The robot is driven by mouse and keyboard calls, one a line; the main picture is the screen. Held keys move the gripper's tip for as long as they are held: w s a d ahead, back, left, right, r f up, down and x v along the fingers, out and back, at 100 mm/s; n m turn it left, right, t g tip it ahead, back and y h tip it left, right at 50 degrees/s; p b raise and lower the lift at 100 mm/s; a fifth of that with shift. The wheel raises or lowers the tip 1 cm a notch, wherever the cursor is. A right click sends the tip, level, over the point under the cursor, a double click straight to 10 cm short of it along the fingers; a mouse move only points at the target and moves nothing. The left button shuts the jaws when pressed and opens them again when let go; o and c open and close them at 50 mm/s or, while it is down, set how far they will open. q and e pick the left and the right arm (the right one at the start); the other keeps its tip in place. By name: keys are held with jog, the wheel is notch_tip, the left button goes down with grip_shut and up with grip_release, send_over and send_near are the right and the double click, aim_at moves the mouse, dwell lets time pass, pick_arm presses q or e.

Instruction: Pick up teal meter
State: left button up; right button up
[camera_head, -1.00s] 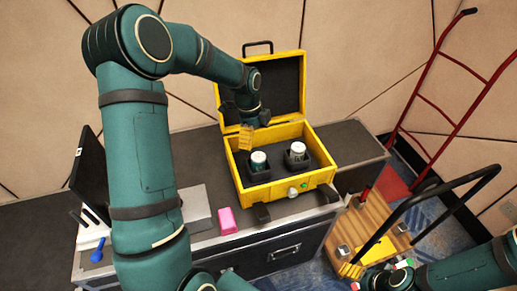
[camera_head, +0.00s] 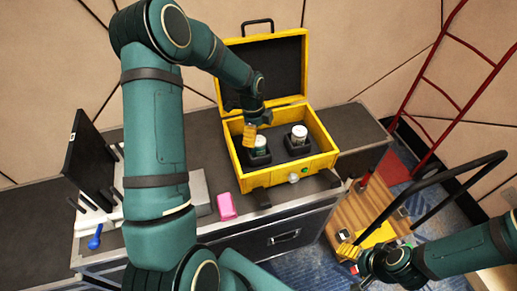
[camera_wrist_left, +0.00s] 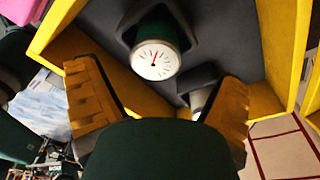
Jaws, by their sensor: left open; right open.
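The teal meter (camera_head: 261,144) stands in a dark holder in the left half of an open yellow case. In the left wrist view, the teal meter (camera_wrist_left: 154,60) shows its white round dial with a red needle, between my finger tips in the picture. My left gripper (camera_head: 249,136) is open and empty, above the case and close to the meter, partly covering it. Whether a finger touches it cannot be told. A second, white-topped meter (camera_head: 299,133) stands in the right holder. My right gripper (camera_head: 348,249) is open, low at the right by a wooden cart.
The yellow case (camera_head: 286,176) sits on a dark flight case, its lid raised behind. A pink block (camera_head: 226,206) lies in front left of it. A black monitor (camera_head: 88,158) stands at left.

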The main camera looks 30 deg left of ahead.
aim_at(258, 140)
pick_arm(q)
jog(key=f, duration=0.5)
jog(key=shift+s+d+b, duration=0.2)
jog(key=shift+d+b, duration=0.15)
jog(key=shift+b, duration=0.05)
jog(key=shift+r, duration=0.1)
jog(key=c, duration=1.4)
